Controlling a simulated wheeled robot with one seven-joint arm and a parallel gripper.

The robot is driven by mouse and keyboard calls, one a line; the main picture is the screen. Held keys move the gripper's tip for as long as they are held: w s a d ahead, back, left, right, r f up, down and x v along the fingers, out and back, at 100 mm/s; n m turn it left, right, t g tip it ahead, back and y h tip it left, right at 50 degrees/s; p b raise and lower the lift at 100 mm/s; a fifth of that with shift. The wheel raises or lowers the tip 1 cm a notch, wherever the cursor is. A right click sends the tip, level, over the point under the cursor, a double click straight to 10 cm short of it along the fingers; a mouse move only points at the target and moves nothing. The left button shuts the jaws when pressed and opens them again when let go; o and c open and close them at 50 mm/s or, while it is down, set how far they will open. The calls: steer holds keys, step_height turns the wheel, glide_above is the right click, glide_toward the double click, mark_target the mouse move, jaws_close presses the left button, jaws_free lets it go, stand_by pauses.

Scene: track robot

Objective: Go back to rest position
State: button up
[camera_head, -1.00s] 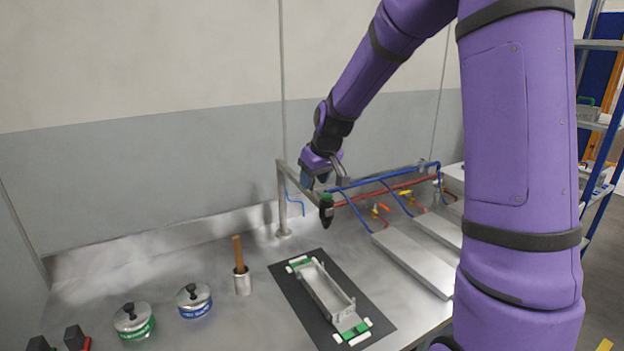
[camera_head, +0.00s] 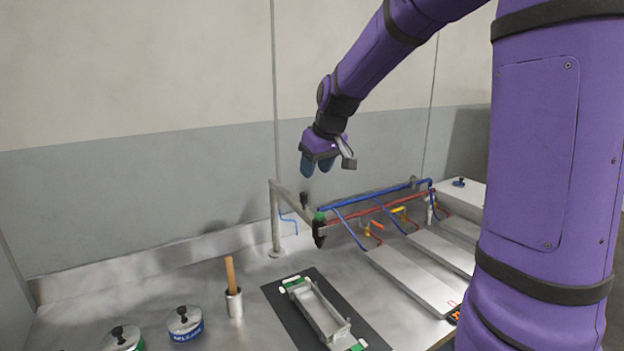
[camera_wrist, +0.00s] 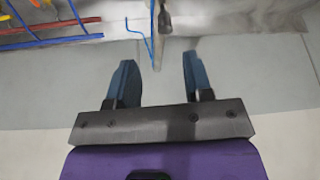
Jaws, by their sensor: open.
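My gripper (camera_head: 318,165) is open and empty, with its blue fingers pointing down. It hangs in the air above the left end of the pipe rack, clear of it. In the wrist view the two blue fingers (camera_wrist: 156,80) stand apart with nothing between them. A black tool with a green band (camera_head: 319,229) hangs at the rack's left end, below my gripper and apart from it.
A pipe rack (camera_head: 275,215) with blue and red pipes stands at the back. A wooden-handled tool in a metal cup (camera_head: 234,303) and lidded pots (camera_head: 185,324) stand left. Air above the bench is free.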

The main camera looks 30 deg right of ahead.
steer(key=shift+s+r, duration=0.1)
steer(key=shift+r, duration=0.2)
stand_by(0.4)
steer(key=s+a+r+m, duration=0.1)
steer(key=s+a, duration=0.2)
steer(key=s, duration=1.1)
steer(key=s+a+r, duration=0.2)
steer(key=s+a, duration=0.2)
steer(key=s, duration=1.1)
steer(key=shift+s+a+m+t+h, duration=0.2)
steer(key=shift+a+m+t+h, duration=0.1)
steer(key=shift+m+h, duration=0.1)
